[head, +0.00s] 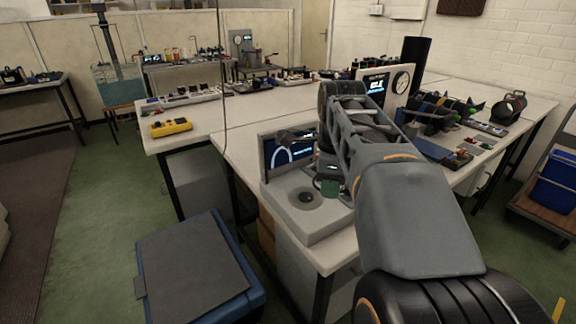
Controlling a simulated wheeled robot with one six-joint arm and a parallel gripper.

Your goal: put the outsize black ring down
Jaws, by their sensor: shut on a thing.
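My gripper (326,182) hangs at the end of my arm, over the right side of a pale grey instrument with a screen (290,150). It is shut on the outsize black ring, but the fingertips and the ring are too small and dark to make out against my arm. The instrument has a flat top with a round dark-centred plate (306,197) on it, left of and below my gripper. I cannot tell how high the gripper is above that top.
A blue bin with a dark grey lid (195,265) stands in front of the table. A yellow device (171,127) lies on the left bench. A dial gauge (401,82), a tall black cylinder (411,62) and cluttered parts stand behind my arm. Bare white tabletop (235,120) shows left of the instrument.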

